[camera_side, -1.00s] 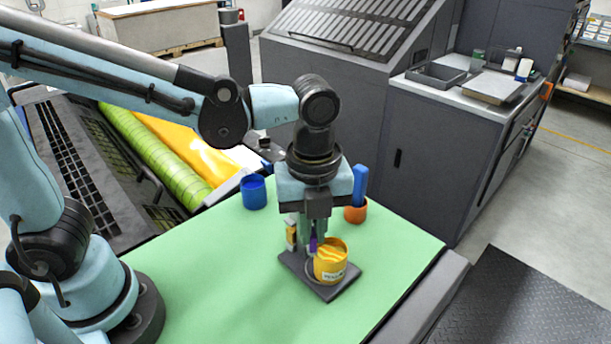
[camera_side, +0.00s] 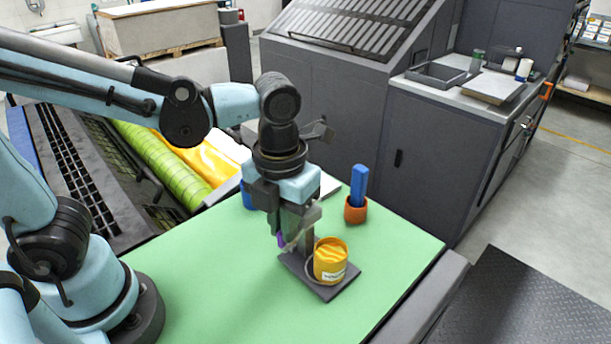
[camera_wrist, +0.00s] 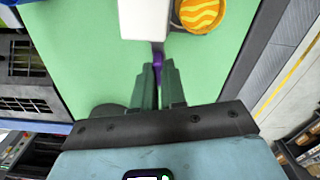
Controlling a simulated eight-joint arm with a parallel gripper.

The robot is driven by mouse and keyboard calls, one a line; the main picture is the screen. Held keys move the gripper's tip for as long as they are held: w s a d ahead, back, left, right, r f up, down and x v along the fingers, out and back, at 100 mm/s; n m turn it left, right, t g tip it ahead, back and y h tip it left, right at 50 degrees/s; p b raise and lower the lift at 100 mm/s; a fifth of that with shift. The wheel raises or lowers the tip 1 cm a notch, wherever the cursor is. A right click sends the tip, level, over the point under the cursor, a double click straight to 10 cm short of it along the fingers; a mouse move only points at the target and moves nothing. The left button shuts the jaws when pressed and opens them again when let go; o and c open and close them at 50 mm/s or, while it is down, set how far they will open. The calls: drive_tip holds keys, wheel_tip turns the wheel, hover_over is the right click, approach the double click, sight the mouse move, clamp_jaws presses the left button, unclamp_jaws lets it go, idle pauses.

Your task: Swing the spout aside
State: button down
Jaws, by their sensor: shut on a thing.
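My gripper (camera_side: 283,240) is shut on a small purple part (camera_wrist: 158,62), apparently the spout's grip; a bit of purple also shows below the fingers in the side view (camera_side: 281,240). A pale block (camera_wrist: 146,18) stands just beyond the purple part in the wrist view. The spout itself is mostly hidden behind my fingers. A yellow tin (camera_side: 331,262) with wavy orange ink inside and a white label stands upright on a dark base plate (camera_side: 327,292), right of my gripper. The tin's top also shows in the wrist view (camera_wrist: 200,14).
An orange cup (camera_side: 355,211) with a blue upright tool (camera_side: 358,185) stands behind the tin. A blue cup (camera_side: 247,194) is partly hidden behind my wrist. The green tabletop (camera_side: 225,290) is clear in front. A big grey machine stands behind.

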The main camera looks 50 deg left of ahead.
drive_tip(key=shift+a, duration=0.15)
idle(0.3)
drive_tip(key=c, duration=1.2)
unclamp_jaws()
drive_tip(key=shift+r, duration=0.1)
wheel_tip(320, 180, up, 12)
drive_tip(key=shift+f, duration=0.1)
drive_tip(key=w+a+f+n+t, duration=0.1)
drive_tip(key=a+f+n+t, duration=0.1)
drive_tip(key=n, duration=0.9)
drive_tip(key=a+f+n+t, duration=0.2)
drive_tip(key=a+f+n, duration=0.2)
drive_tip(key=n, duration=0.7)
drive_tip(key=w+a+f+n+t, duration=0.1)
drive_tip(key=a+f+n+t, duration=0.2)
drive_tip(key=n, duration=0.8)
drive_tip(key=shift+w+a+f, duration=0.15)
drive_tip(key=shift+a, duration=0.55)
drive_tip(key=shift+w+a+f, duration=0.15)
drive_tip(key=shift+a, duration=0.55)
